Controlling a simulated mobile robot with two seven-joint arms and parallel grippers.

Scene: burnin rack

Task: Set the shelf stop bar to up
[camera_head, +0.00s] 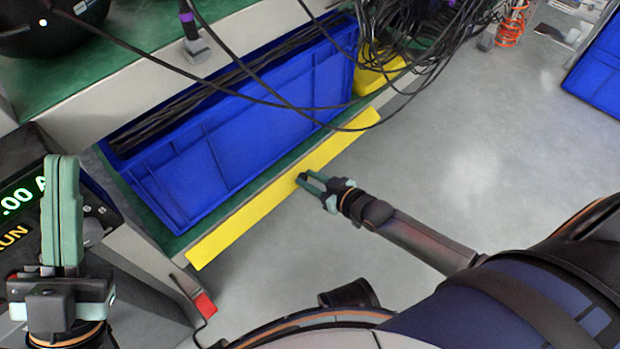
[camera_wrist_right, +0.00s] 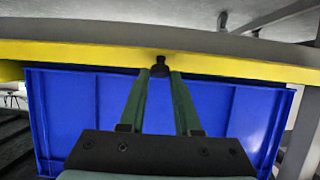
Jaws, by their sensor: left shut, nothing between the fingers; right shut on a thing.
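The shelf stop bar is a long yellow strip (camera_head: 235,228) along the front edge of the green shelf, in front of the blue bin. It runs diagonally in the head view and spans the picture in the right wrist view (camera_wrist_right: 80,52). A small black knob (camera_wrist_right: 160,67) sits at its middle. My right gripper (camera_head: 304,180) is at the bar's front face, with its fingertips closed around the knob; it also shows in the right wrist view (camera_wrist_right: 160,76). My left gripper (camera_head: 62,165) is shut and empty, pointing up at the far left, away from the bar.
The blue bin (camera_head: 230,135) holds dark rods or cables. Black cables (camera_head: 410,50) hang across the shelf. A unit with a green display (camera_head: 20,200) stands at left, near my left gripper. Another blue bin (camera_head: 600,75) is at upper right. The grey floor (camera_head: 480,150) is clear.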

